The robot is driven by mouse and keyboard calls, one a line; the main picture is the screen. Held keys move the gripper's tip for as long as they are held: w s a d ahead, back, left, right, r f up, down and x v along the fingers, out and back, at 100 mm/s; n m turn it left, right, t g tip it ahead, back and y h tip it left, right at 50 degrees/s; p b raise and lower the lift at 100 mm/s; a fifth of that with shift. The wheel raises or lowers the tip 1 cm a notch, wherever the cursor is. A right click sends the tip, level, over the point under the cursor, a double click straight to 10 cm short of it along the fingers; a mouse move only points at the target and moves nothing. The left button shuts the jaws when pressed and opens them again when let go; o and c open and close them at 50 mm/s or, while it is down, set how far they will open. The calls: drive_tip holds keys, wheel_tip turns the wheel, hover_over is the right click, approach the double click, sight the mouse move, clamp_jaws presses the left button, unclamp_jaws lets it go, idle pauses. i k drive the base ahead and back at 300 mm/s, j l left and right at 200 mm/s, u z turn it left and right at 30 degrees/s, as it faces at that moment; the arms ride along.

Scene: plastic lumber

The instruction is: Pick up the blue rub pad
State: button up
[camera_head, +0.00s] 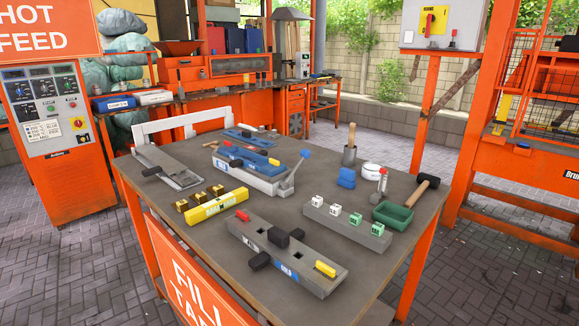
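A small blue block (346,178) that looks like the rub pad stands on the grey tabletop (318,187), right of the table's middle. It lies apart from the things around it and its top and front are in clear view. My gripper is not in view.
A grey cup with a wooden handle (349,156) stands behind the block, a white round tub (371,171) to its right. A green tray (393,215) and black-headed mallet (423,188) lie further right. A grey bar with dice-like cubes (345,228) lies in front. A blue-topped fixture (252,170) is left.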

sight(346, 179)
drive_tip(key=i+l+u, duration=0.6)
drive_tip(key=l, duration=0.2)
drive_tip(key=i+l+u, duration=0.2)
drive_tip(key=l, duration=0.15)
drive_tip(key=i+l+u, duration=0.2)
drive_tip(key=l+u, duration=0.2)
drive_tip(key=l, duration=0.25)
drive_tip(key=i+l+u, duration=0.2)
drive_tip(key=l, duration=0.2)
drive_tip(key=k, duration=0.1)
